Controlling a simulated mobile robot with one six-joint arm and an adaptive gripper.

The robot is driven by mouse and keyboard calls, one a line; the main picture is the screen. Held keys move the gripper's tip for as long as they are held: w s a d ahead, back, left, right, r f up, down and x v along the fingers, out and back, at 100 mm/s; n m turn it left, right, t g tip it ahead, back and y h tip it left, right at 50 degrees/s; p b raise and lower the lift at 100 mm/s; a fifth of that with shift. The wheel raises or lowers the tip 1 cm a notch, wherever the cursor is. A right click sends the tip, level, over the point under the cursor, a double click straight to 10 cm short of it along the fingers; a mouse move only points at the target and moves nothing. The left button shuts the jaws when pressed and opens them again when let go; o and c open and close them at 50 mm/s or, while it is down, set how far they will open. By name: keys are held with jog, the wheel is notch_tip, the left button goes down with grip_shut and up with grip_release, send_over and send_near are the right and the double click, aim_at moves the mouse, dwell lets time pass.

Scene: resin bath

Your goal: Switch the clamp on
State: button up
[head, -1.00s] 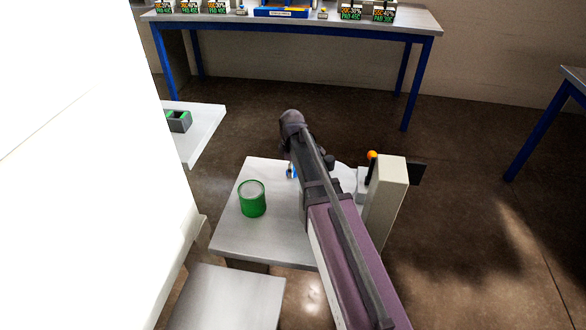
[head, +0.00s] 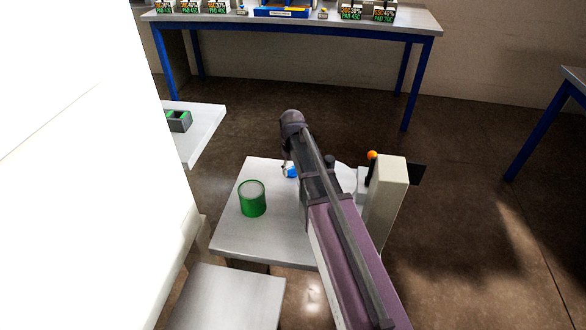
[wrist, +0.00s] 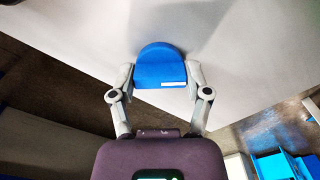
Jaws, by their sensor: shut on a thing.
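My gripper (wrist: 162,78) is shut on a blue block (wrist: 162,64) with a rounded far end and a small white label, in the wrist view. In the head view the blue block (head: 290,170) shows only in part beside my arm, over the small grey table. A pale upright post (head: 388,205) stands at that table's right side, with an orange ball knob (head: 372,155) at its top left. It may be the clamp. A round whitish plate (head: 345,178) beside it is partly hidden by my arm. The knob's on or off setting cannot be told.
A green can (head: 252,199) stands on the small grey table (head: 240,235), left of my arm. A large white surface fills the left. A shelf with a grey-green tray (head: 179,121) juts out behind it. A long blue-legged bench (head: 300,24) stands at the back.

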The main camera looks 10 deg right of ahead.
jog(key=shift+s+m, duration=0.15)
jog(key=shift+m, duration=1.05)
jog(key=o, duration=1.2)
jog(key=shift+c, duration=0.2)
jog(key=shift+n, duration=0.4)
